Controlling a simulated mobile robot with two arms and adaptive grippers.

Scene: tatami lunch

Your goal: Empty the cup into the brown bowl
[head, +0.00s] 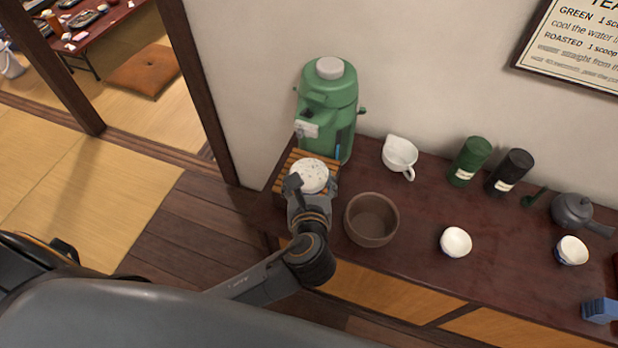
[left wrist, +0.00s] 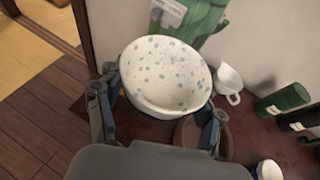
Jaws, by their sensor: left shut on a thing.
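A white cup with grey-blue speckles (head: 313,172) is between the fingers of my left gripper (head: 310,188), which is shut on it. In the left wrist view the cup (left wrist: 165,72) shows its speckled inside; I cannot tell whether it holds liquid. In the head view the cup is over the slatted wooden stand in front of the green dispenser. The brown bowl (head: 371,240) stands on the counter to the right of my gripper. In the left wrist view the bowl is partly hidden behind the cup and a finger. My right gripper is not in view.
The green dispenser (head: 328,100) stands against the wall, with the slatted stand (head: 288,168) before it. A white spouted pitcher (head: 400,153), a green canister (head: 468,160), a black canister (head: 511,170), white cups (head: 456,242) and a dark teapot (head: 572,208) stand further right.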

